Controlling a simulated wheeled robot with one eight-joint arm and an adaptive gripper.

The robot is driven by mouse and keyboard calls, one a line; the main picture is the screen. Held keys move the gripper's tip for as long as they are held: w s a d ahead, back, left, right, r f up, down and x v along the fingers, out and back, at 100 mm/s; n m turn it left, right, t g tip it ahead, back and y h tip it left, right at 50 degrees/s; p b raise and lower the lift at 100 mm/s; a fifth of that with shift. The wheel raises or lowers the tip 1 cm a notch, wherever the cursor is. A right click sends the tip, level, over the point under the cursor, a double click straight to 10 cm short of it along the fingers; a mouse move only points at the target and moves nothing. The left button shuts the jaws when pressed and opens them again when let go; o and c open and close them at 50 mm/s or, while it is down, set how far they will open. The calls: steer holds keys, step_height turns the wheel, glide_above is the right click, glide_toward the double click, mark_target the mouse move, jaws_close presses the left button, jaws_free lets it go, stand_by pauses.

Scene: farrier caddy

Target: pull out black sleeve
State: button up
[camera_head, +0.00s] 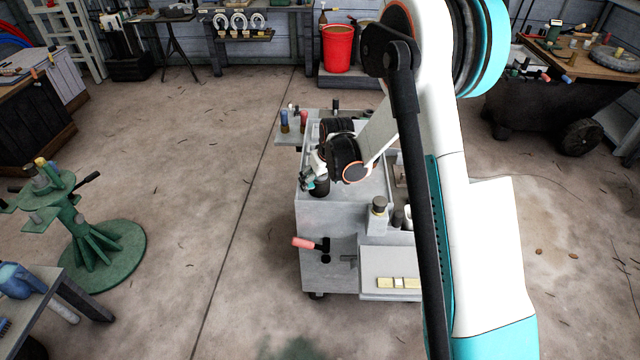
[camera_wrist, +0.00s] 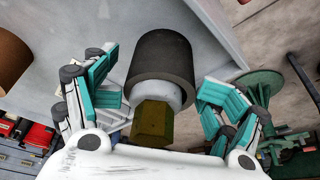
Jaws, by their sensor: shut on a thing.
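In the wrist view the black sleeve (camera_wrist: 163,58) is a dark cylinder between the teal finger pads of my gripper (camera_wrist: 160,85). A pale grey collar (camera_wrist: 165,93) and a brass hexagonal piece (camera_wrist: 153,122) sit at its near end, in line with it. My gripper is shut on the sleeve; the exact pad contact is hard to make out. In the head view my gripper (camera_head: 312,180) is at the left part of the grey caddy (camera_head: 325,228), with the dark sleeve (camera_head: 319,187) just beside it at the caddy's top. My arm hides much of the caddy's right side.
A red-handled lever (camera_head: 304,243) sticks out from the caddy's front. A capped grey post (camera_head: 378,213) stands on the caddy, right of the gripper. A side tray (camera_head: 291,133) with small coloured items is at its back left. A green stand (camera_head: 80,235) is farther left; floor between is clear.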

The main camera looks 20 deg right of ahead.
steer(key=shift+r, duration=0.1)
steer(key=shift+c, duration=0.2)
steer(key=shift+c, duration=0.8)
steer(key=o, duration=1.2)
steer(key=shift+r, duration=0.15)
steer(key=shift+c, duration=0.2)
steer(key=o, duration=0.6)
steer(key=shift+w+d, duration=0.1)
steer(key=shift+w, duration=0.05)
steer(key=shift+o, duration=0.2)
steer(key=v, duration=1.2)
